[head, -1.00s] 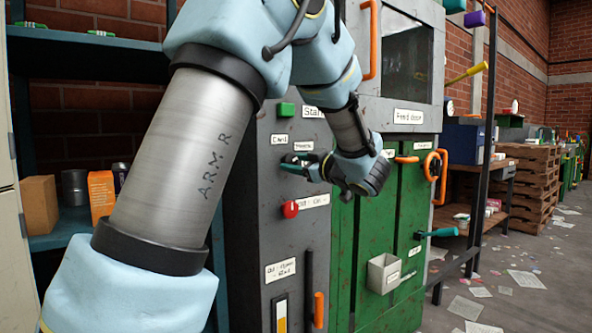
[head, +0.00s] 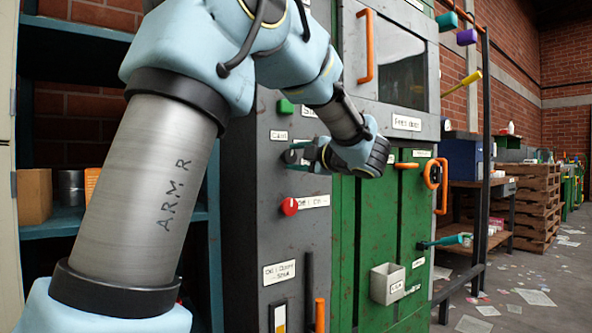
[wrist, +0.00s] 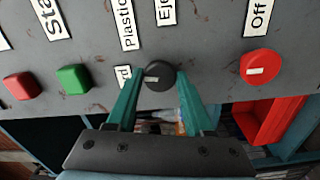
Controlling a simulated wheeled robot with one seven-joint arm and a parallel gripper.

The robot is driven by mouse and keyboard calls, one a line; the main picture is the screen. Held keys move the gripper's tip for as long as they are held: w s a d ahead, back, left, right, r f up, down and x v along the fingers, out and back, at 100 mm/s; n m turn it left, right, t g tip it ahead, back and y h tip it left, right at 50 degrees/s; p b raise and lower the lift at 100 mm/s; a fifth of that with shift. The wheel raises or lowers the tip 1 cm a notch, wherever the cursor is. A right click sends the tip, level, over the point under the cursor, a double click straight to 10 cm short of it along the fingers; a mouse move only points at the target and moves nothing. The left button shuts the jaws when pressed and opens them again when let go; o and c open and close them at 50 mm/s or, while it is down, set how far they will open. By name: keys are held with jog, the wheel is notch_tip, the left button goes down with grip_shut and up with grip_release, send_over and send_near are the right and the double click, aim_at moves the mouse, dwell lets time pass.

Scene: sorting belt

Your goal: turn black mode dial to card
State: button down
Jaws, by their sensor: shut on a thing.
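The black mode dial (wrist: 160,76) is on the grey control panel (wrist: 215,60). In the wrist view it sits between the two teal fingertips of my gripper (wrist: 159,84), which is shut on it. The dial's white mark points left, toward a label (wrist: 123,76) ending in "rd", partly hidden by the left finger. Labels reading "Plastic" (wrist: 128,22) and "Eje" (wrist: 165,11) are above the dial, cut off by the frame. In the head view my gripper (head: 298,160) is at the panel, and the "Card" label (head: 279,135) shows above left of it.
A red knob (wrist: 261,67) with an "Off" label is right of the dial. Green (wrist: 73,79) and red (wrist: 21,86) buttons are to its left. In the head view, a green door (head: 350,250) with orange handles is right of the panel, and a blue shelf (head: 60,222) is left.

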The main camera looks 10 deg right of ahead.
jog(key=shift+f+n+b, duration=0.1)
jog(key=shift+n+b, duration=0.9)
jog(key=shift+n, duration=0.1)
jog(key=shift+c, duration=1.4)
grip_release()
jog(key=shift+s, duration=0.1)
jog(key=p+v, duration=0.1)
jog(key=v, duration=0.9)
jog(key=shift+s+d+p, duration=0.2)
jog(key=shift+s+p, duration=0.1)
jog(key=shift+p, duration=0.1)
